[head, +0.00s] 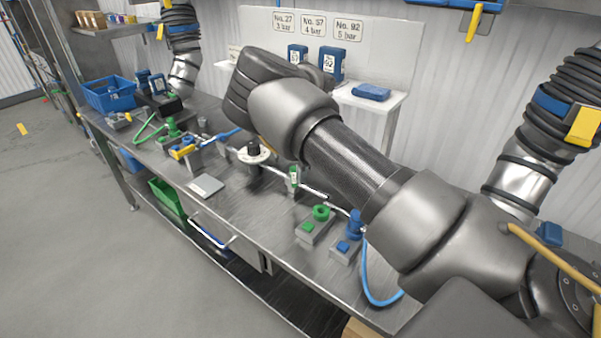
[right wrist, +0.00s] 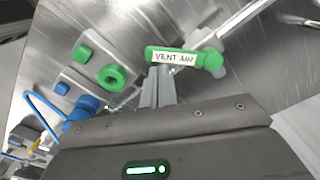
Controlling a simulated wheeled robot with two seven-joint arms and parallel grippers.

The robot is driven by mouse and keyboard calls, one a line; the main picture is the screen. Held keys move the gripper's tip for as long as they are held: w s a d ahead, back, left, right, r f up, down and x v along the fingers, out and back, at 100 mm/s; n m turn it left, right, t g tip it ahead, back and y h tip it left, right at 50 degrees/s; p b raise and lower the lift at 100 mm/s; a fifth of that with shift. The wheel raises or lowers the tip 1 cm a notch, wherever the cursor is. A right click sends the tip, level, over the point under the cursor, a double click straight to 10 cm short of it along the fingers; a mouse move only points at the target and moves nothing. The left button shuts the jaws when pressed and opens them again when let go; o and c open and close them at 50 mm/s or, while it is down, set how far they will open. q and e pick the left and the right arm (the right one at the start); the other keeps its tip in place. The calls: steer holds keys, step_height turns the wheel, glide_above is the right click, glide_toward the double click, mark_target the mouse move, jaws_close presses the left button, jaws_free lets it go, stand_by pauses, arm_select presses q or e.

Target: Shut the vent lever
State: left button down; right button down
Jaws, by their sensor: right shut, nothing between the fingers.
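The green vent lever (right wrist: 213,60) has a white label reading "VENT AIR" and shows near the top middle of the right wrist view. Its handle points left from a round green end and lies at an angle to the metal pipe. The lever also shows small in the head view (head: 294,177), on the bench beside my right arm. My right gripper (right wrist: 158,78) is shut and empty. Its fingertips are just below the labelled handle in the right wrist view; I cannot tell whether they touch it. In the head view my arm hides its fingers. My left gripper is not in view.
Blocks with a green knob (head: 321,212) and a blue fitting (head: 355,222) stand near the lever, with a blue hose (head: 368,285). A round white flange (head: 253,152) is to its left. The steel bench (head: 245,205) is bare toward the front.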

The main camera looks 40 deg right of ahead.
steer(key=shift+a, duration=0.1)
steer(key=shift+w+a, duration=0.25)
steer(key=shift+a, duration=0.25)
steer(key=shift+w+a, duration=0.2)
steer(key=shift+a, duration=0.25)
step_height(320, 180, up, 7)
steer(key=a+p, duration=0.1)
steer(key=p, duration=0.5)
steer(key=shift+w, duration=0.15)
stand_by(0.5)
